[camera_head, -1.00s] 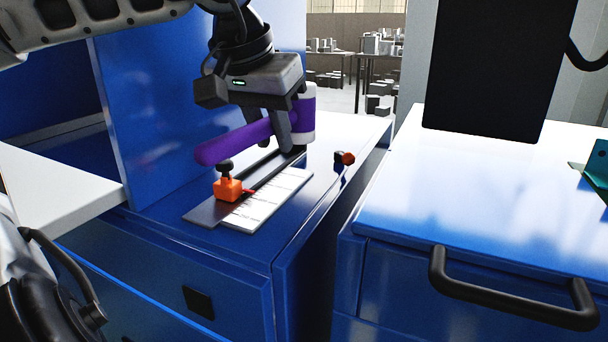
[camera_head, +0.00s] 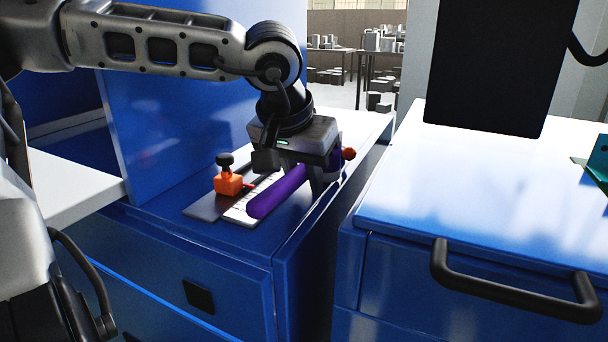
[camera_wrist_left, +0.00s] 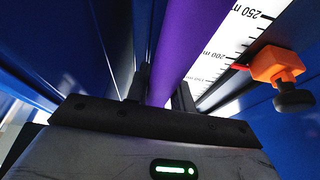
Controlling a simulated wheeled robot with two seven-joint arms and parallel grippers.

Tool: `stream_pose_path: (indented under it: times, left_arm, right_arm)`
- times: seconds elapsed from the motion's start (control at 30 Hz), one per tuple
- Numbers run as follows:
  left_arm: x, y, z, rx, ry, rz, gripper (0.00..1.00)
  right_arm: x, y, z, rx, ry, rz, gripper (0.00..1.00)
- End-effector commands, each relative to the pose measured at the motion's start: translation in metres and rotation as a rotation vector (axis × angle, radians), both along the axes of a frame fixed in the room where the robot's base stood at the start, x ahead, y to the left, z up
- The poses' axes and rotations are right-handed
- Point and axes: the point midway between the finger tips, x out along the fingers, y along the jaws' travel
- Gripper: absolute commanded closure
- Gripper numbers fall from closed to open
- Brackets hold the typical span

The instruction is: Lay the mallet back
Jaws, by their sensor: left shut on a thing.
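The purple mallet (camera_head: 277,193) is held by my left gripper (camera_head: 316,188) over the right part of the blue cabinet top. Its handle points toward the front left and its head is mostly hidden behind the gripper. In the left wrist view the purple handle (camera_wrist_left: 183,50) runs between the two fingers (camera_wrist_left: 160,88), which are shut on it. I cannot tell whether the mallet touches the cabinet top. My right gripper is not in view.
A white scale on a dark plate (camera_head: 205,208) lies beside the mallet, with an orange slider block (camera_head: 228,183) on it. An orange-red knob (camera_head: 349,153) is just right of the gripper. A gap separates this cabinet from the right one (camera_head: 480,200), which has a black handle (camera_head: 510,293).

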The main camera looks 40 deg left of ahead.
Motion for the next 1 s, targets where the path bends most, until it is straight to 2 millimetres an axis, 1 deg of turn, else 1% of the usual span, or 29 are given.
stream_pose_path:
  times: [0.2,0.23,0.3,0.53,0.67,0.77,0.87,1.0]
  left_arm:
    - [0.001,0.0,-0.006,0.0,-0.005,0.0,1.0]
    - [0.0,0.0,-0.006,0.0,0.0,0.0,0.71]
    - [0.0,0.0,-0.006,0.0,0.0,0.0,0.55]
    - [0.0,0.0,-0.006,0.0,0.0,0.0,0.55]
    - [0.0,0.0,-0.001,0.0,-0.001,0.001,0.55]
    - [-0.004,-0.001,0.011,0.0,-0.005,0.002,0.55]
    - [-0.01,-0.002,0.03,0.0,-0.007,0.002,0.55]
    - [-0.021,-0.003,0.064,0.001,-0.007,0.002,0.55]
  right_arm:
    - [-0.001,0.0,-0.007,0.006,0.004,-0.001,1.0]
    - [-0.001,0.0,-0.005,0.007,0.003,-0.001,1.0]
    - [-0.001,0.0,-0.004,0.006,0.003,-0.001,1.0]
    - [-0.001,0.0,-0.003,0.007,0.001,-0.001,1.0]
    - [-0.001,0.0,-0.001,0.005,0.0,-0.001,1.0]
    - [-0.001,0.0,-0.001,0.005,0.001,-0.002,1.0]
    - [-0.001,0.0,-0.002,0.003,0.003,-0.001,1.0]
    - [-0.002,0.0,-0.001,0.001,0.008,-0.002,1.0]
